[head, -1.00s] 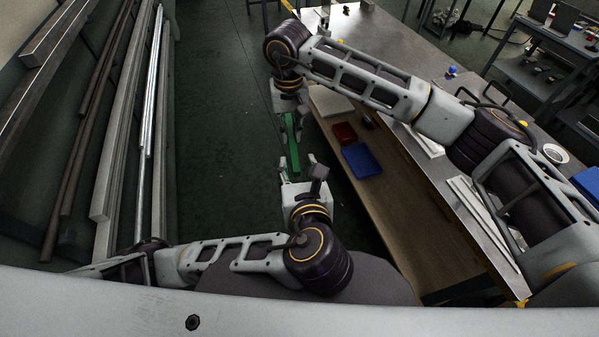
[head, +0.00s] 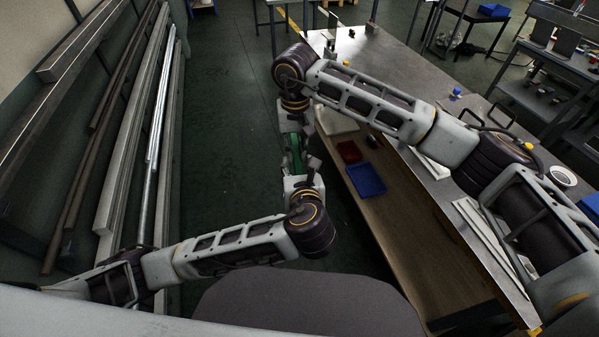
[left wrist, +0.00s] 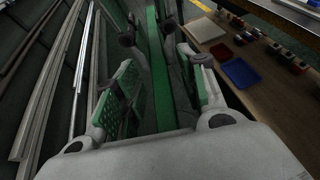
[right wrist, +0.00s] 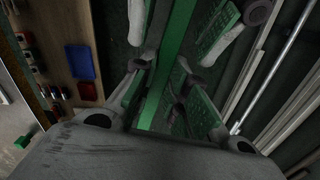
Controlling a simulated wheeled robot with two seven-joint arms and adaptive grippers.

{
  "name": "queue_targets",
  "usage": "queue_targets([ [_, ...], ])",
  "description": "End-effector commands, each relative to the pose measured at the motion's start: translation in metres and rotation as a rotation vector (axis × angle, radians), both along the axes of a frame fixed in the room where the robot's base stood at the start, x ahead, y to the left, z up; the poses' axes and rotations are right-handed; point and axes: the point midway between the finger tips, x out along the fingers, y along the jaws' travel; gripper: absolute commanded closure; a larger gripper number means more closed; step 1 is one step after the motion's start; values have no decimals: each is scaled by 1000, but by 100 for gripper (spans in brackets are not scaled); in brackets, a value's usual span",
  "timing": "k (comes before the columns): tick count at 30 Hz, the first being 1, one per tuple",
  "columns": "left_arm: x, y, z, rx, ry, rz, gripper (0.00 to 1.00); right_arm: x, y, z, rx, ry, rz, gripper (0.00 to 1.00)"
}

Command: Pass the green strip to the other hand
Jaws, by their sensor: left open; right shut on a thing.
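The green strip (head: 295,150) is held in the air between my two grippers, over the open floor left of the workbench. My right gripper (head: 293,133) is shut on the strip at its far part. In the right wrist view the strip (right wrist: 170,65) runs lengthwise out from between the right fingers. My left gripper (head: 299,172) is at the near end, open, with its fingers on either side of the strip. In the left wrist view the strip (left wrist: 158,75) lies between the spread green-padded fingers with gaps beside it.
The workbench (head: 395,62) stands to the right, with a blue bin (head: 366,180) and a red bin (head: 349,151) on its lower wooden shelf. Long metal bars (head: 128,130) line the wall at left. The floor between is clear.

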Motion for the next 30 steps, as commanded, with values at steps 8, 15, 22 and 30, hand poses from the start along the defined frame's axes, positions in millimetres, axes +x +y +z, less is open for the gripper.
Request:
queue_targets([
  [8, 2, 0, -1, 0, 0, -1, 59, 0, 0, 0, 0, 0, 0, 100],
  [15, 2, 0, -1, 0, 0, -1, 80, 0, 0, 0, 0, 0, 0, 100],
  [22, 2, 0, -1, 0, 0, -1, 100, 0, 0, 0, 0, 0, 0, 100],
  [30, 2, 0, -1, 0, 0, -1, 100, 0, 0, 0, 0, 0, 0, 59],
])
